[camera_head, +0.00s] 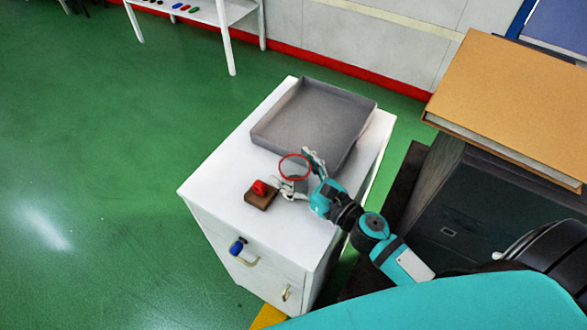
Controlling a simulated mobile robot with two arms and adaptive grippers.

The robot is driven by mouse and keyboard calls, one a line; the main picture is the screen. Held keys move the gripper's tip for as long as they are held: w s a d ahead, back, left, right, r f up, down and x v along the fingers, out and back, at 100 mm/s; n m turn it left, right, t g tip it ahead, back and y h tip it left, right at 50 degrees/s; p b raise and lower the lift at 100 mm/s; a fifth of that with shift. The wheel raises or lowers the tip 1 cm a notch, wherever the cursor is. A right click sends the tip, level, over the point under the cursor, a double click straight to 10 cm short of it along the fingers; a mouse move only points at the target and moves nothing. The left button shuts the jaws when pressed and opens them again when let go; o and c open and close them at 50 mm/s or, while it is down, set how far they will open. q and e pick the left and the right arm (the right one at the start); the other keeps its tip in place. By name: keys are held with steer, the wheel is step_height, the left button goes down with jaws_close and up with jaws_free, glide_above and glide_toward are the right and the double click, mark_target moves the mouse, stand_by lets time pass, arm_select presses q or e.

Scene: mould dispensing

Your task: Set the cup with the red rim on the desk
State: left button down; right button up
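The cup with the red rim (295,167) is at the white desk (222,182), in front of the grey tray. Its pale body is partly hidden by my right gripper (301,173). My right gripper reaches in from the lower right, with one finger beside the rim at the upper right and the other low by the cup's body. I cannot tell if the fingers press on the cup, or if its base touches the desk top. My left gripper is not in view.
A grey tray (268,138) lies on the back of the desk. A brown block with a red knob (259,187) sits left of the cup. An orange-topped box (510,100) stands at the right. The desk's left corner is clear.

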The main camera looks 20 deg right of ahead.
steer(key=shift+o, duration=0.7)
